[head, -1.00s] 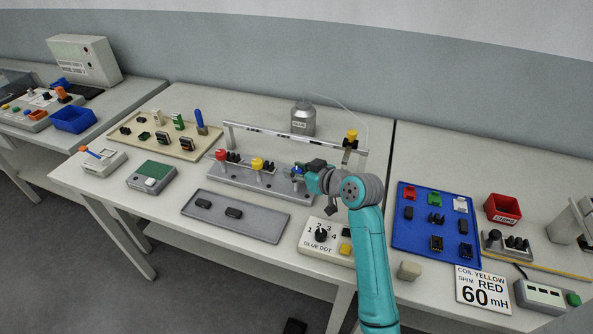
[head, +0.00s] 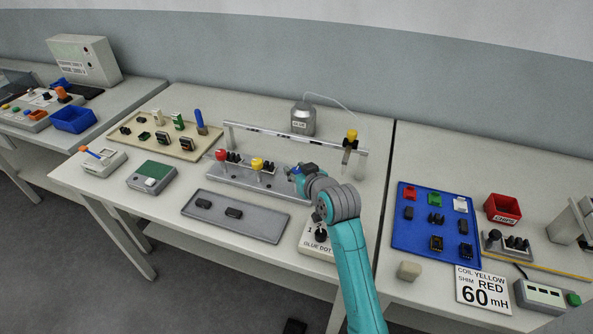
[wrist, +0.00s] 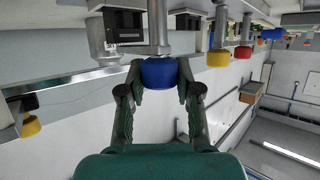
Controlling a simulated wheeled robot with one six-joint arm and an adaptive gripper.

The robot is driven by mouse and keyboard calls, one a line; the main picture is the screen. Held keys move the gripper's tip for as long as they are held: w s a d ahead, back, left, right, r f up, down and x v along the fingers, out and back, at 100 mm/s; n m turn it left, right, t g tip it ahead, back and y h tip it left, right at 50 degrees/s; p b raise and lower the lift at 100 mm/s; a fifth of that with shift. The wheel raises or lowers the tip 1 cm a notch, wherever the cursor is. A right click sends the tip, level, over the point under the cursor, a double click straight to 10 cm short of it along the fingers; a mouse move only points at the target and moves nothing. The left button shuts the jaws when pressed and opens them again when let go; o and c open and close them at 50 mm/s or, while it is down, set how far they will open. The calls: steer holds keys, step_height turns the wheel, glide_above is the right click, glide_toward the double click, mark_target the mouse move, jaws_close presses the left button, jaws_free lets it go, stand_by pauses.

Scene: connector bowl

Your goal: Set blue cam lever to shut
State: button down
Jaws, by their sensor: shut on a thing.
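The blue knob of the cam lever (wrist: 159,71) sits between my fingertips in the wrist view, on a grey metal stem. My gripper (wrist: 160,76) is shut on this knob, one finger at each side. In the head view my gripper (head: 298,175) is at the right end of the grey clamp fixture (head: 230,180). Only a little of the blue knob (head: 293,171) shows there, and my gripper hides the lever's lower part. The lever's exact angle cannot be told.
A red knob (head: 221,154) and a yellow knob (head: 257,163) stand left on the fixture. A rail (head: 290,137) runs behind, with a yellow-topped dispenser (head: 351,135) at its right. A grey tray (head: 235,222) lies in front. The glue dot dial box (head: 316,246) is partly behind my arm.

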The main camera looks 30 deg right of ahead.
steer(key=c, duration=0.8)
jaws_free()
steer(key=shift+o, duration=0.2)
step_height(320, 180, up, 10)
steer(key=shift+f, duration=0.1)
